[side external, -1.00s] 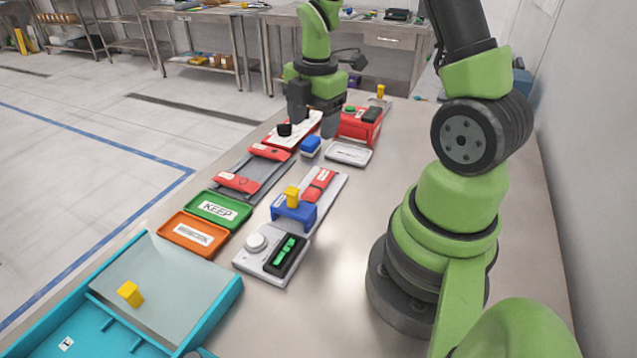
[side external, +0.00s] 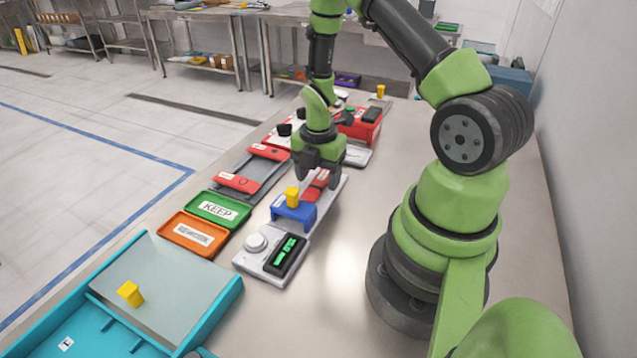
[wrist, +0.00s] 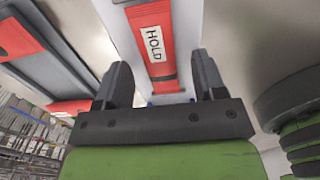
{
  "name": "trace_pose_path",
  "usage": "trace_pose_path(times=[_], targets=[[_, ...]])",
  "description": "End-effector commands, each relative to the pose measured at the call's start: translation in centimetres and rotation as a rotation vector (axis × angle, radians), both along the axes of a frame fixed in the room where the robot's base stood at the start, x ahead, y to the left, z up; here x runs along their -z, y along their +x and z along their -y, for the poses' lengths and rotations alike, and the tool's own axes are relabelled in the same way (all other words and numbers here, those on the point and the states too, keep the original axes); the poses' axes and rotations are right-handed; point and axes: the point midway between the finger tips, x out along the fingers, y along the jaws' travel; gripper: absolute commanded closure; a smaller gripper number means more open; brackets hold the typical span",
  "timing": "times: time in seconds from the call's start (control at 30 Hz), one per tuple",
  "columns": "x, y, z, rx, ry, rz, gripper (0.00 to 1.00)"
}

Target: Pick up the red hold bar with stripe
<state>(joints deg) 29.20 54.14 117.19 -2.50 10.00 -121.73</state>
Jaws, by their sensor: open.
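The red hold bar (side external: 315,187) lies on a long pale grey plate (side external: 333,192), behind a blue bridge-shaped block. In the wrist view the red bar (wrist: 150,15) carries a white label reading HOLD, and a thin darker stripe crosses it near my fingers. My gripper (side external: 318,178) points down just above the bar and partly hides it. In the wrist view my gripper (wrist: 161,75) is open, with one finger on each side of the bar's line and nothing between them. I cannot tell the exact height of the fingertips above the bar.
The blue block (side external: 294,212) with a yellow piece (side external: 292,196) stands close in front. A device with a green display (side external: 286,254) is nearer. A dark tray with red bars (side external: 237,182) lies left, beside a green KEEP tray (side external: 218,222). Bare table lies right.

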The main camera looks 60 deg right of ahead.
Motion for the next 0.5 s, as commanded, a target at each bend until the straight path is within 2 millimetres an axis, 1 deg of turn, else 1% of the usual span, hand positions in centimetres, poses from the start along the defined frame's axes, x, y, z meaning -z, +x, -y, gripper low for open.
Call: trace_pose_path(times=[0.1,0.3,0.33,0.37,0.4,0.47,0.5], targets=[[0.69,-0.04,-0.01,0.0,0.0,-0.001,0.36],[0.71,-0.02,0.0,0.0,0.0,0.0,0.36],[0.71,-0.02,0.0,0.0,0.0,0.0,0.41],[0.7,-0.02,0.0,0.0,0.0,0.0,0.48],[0.7,-0.02,0.0,0.0,0.0,0.0,0.57],[0.69,-0.02,0.0,0.0,0.0,0.0,0.71],[0.69,-0.02,0.0,0.0,0.0,0.0,0.8]])
